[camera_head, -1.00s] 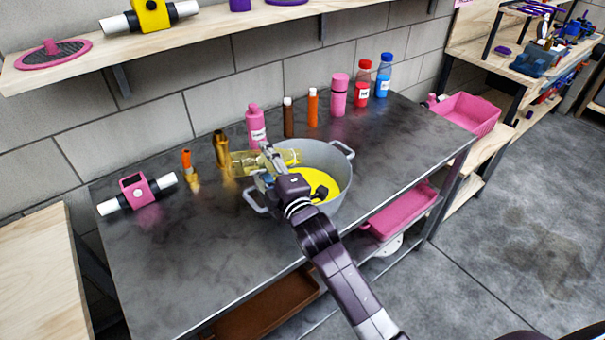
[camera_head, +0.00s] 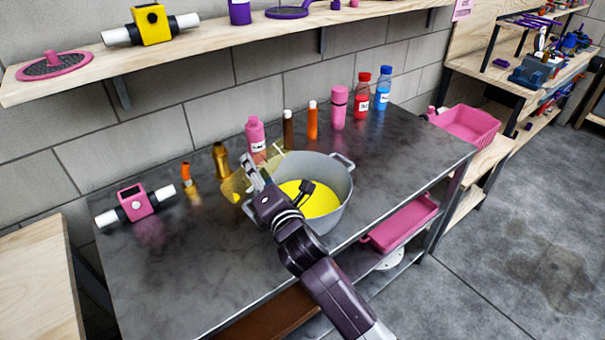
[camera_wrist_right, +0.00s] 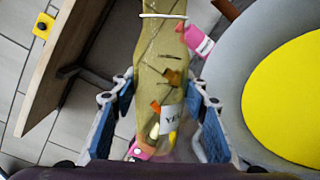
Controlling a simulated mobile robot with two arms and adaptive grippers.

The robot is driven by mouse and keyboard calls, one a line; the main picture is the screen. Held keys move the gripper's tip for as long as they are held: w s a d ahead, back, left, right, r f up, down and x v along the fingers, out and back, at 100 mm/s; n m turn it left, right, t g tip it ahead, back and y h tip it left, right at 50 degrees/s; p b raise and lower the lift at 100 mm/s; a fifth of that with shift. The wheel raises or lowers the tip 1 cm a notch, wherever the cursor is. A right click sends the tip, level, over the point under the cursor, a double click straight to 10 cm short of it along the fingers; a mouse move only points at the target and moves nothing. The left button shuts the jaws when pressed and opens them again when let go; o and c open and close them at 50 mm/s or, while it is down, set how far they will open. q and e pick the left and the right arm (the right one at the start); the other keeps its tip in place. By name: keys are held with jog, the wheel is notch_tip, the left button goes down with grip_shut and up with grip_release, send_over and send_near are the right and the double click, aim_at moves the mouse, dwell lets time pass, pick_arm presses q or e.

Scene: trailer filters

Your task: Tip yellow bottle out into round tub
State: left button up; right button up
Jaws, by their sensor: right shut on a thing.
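The yellow bottle (camera_head: 233,187) is see-through and tilted, at the left rim of the round tub. Its upper end leans toward the tub, and a little bright yellow shows near its lower left end. My right gripper (camera_head: 252,172) is shut on it. In the right wrist view the bottle (camera_wrist_right: 160,60) lies between the blue finger pads, with part of a white label showing. The round grey tub (camera_head: 338,200) has two handles and a yellow pool on its bottom; my right wrist hides part of its near left side. My left gripper is not in view.
A gold bottle (camera_head: 220,160), a pink bottle (camera_head: 256,138) and several other bottles line the back of the dark table (camera_head: 200,265). A pink block with white ends (camera_head: 136,204) is at the left. The table's front left is clear.

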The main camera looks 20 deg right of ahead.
aim_at(256, 160)
jog(key=r+n+p, duration=0.2)
jog(key=p, duration=0.1)
jog(key=r+n+p, duration=0.1)
jog(key=n+p, duration=0.2)
jog(key=shift+w+d+r, duration=0.1)
jog(key=shift+d+r, duration=0.3)
jog(key=shift+a+r+n+p, duration=0.15)
jog(key=shift+r+n+p, duration=0.05)
jog(key=shift+n+p, duration=0.3)
jog(key=n, duration=0.1)
jog(key=n+p, duration=0.1)
jog(key=n, duration=0.1)
jog(key=shift+a+f, duration=0.15)
jog(key=shift+a, duration=0.05)
jog(key=shift+f+n+t+p, duration=0.2)
jog(key=shift+n+t+p, duration=0.15)
jog(key=shift+n, duration=0.65)
notch_tip(256, 160, up, 5)
jog(key=p, duration=0.5)
jog(key=shift+f, duration=0.1)
